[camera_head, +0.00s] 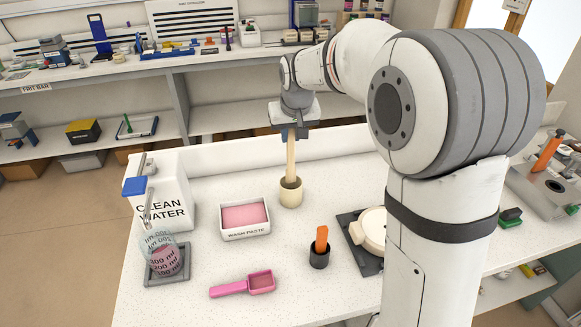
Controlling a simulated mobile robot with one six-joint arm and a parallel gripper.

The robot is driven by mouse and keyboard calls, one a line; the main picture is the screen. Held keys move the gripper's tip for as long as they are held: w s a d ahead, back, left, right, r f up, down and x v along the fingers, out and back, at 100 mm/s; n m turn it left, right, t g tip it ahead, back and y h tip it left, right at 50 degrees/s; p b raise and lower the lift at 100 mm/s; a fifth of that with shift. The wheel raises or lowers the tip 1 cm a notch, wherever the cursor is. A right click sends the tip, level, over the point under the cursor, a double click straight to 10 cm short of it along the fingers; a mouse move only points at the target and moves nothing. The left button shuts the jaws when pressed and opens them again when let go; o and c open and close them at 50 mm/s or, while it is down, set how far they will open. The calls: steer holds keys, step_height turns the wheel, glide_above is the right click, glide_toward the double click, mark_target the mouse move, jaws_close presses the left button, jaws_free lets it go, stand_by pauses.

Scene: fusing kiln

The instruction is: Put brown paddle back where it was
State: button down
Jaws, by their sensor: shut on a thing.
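My gripper (292,127) is above the far part of the white worktop, pointing down. It is shut on the brown paddle (291,158), a long light-wood stick, near its top end. The paddle is nearly upright. Its lower end is at the mouth of a small cream cup (291,196) and appears to be inside it. The cup's rim hides the paddle's tip, so I cannot tell how deep it goes or whether it touches the bottom.
Left of the cup is a wash paste tray (245,232). A dark pot with an orange stick (320,250) stands in front. My arm covers the right side.

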mark_target(291, 153)
steer(key=shift+f+p, duration=0.3)
steer(key=shift+f, duration=3.15)
steer(key=c, duration=1.3)
jaws_free()
